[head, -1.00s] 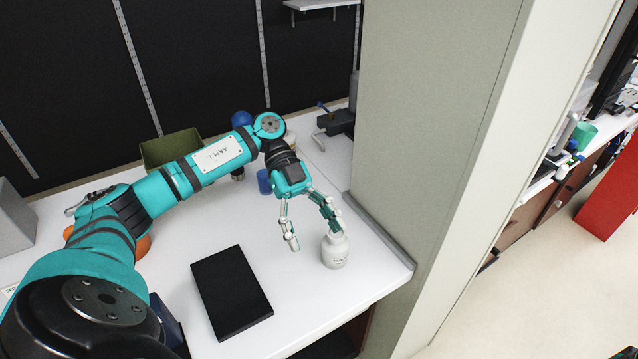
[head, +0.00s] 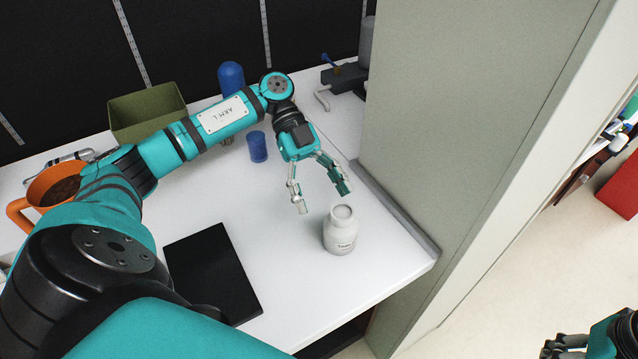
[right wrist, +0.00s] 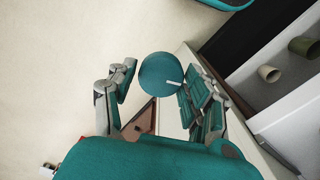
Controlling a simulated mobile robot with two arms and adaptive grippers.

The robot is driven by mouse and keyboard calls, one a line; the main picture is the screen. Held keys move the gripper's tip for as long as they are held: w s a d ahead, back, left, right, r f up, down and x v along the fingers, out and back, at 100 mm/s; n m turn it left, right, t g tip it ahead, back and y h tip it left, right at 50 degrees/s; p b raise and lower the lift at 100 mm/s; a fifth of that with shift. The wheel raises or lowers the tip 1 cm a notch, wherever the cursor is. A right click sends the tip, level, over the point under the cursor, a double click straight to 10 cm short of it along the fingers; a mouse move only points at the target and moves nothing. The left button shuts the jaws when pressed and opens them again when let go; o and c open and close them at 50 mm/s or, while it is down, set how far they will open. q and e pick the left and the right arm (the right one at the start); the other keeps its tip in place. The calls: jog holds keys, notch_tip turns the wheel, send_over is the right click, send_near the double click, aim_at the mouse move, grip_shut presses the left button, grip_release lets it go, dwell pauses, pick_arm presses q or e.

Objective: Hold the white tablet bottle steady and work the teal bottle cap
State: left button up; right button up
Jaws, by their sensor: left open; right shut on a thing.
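The white tablet bottle (head: 341,236) stands upright on the white counter near its right end, with its mouth bare. My left gripper (head: 322,199) is open just behind and above the bottle in the head view, with clear space between its fingers and the bottle. The round teal bottle cap (right wrist: 160,73) sits between the fingers of my right gripper (right wrist: 155,80) in the right wrist view, and the gripper is shut on it. My right gripper shows only partly at the bottom right of the head view, away from the counter; the cap is not visible there.
A black flat mat (head: 213,272) lies left of the bottle. A blue cup (head: 257,146), an olive bin (head: 148,112) and an orange mug (head: 50,188) stand farther back. A tall grey partition (head: 470,120) closes off the counter's right side. Open floor (head: 540,260) lies beyond it.

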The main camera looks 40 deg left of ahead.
pick_arm(q)
jog(key=b+x, duration=0.1)
jog(key=x, duration=0.3)
jog(key=shift+s+b, duration=0.1)
jog(key=shift+b, duration=0.2)
pick_arm(e)
jog(key=shift+s+d+f, duration=0.1)
jog(key=shift+f, duration=0.8)
pick_arm(q)
jog(key=shift+s+d, duration=0.1)
jog(key=shift+d, duration=0.25)
pick_arm(e)
jog(key=shift+r, duration=0.2)
pick_arm(q)
jog(key=shift+p+x, duration=0.35)
jog(key=shift+x, duration=0.65)
pick_arm(e)
jog(key=shift+r, duration=0.1)
pick_arm(q)
jog(key=c, duration=1.4)
jog(key=shift+f, duration=0.1)
jog(key=o, duration=1.5)
jog(key=shift+o, duration=0.2)
jog(key=c, duration=1.6)
jog(key=shift+o, duration=0.2)
